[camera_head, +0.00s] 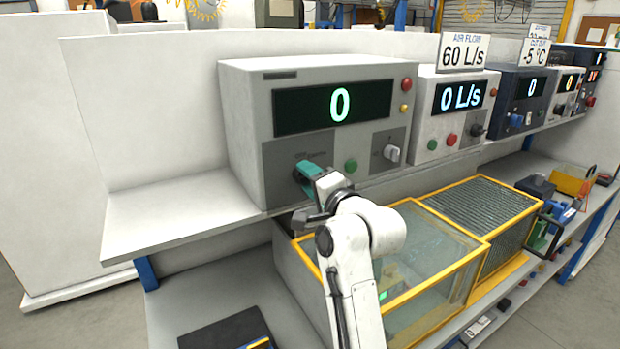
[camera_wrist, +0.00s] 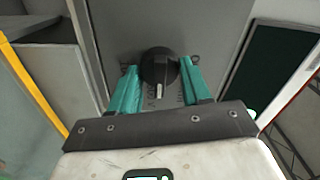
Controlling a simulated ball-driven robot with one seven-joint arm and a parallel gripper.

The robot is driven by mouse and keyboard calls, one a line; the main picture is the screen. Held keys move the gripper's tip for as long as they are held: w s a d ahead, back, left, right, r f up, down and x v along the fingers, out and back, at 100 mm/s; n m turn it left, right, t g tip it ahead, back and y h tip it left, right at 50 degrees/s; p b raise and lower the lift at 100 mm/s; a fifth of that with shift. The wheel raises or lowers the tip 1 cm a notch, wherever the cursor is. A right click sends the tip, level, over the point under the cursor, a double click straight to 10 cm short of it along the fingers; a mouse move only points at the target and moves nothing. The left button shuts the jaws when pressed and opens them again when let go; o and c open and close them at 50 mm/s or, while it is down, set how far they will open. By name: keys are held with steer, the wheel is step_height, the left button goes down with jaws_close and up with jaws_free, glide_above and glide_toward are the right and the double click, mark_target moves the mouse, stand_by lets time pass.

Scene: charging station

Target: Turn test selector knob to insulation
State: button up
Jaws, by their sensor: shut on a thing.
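The test selector knob (camera_wrist: 158,66) is black and round with a pale pointer line, set in a grey panel. In the wrist view its pointer faces down the picture, toward my gripper's palm. Lettering beside it is partly covered and cannot be read in full. My gripper (camera_wrist: 160,82) has teal fingers, one on each side of the knob, and is shut on it. In the head view my gripper (camera_head: 308,178) reaches the lower left of the grey tester box (camera_head: 245,125) and hides the knob. The tester's display (camera_head: 335,106) reads 0 in green.
A yellow-framed glass enclosure (camera_head: 440,250) stands below the shelf. The shelf (camera_head: 165,215) is bare to the left.

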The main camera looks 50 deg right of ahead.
steer(key=shift+m, duration=1)
steer(key=shift+d, duration=0.1)
steer(key=o, duration=1.1)
steer(key=shift+c, duration=0.2)
steer(key=b+v, duration=0.2)
steer(key=v, duration=0.9)
steer(key=shift+w, duration=0.1)
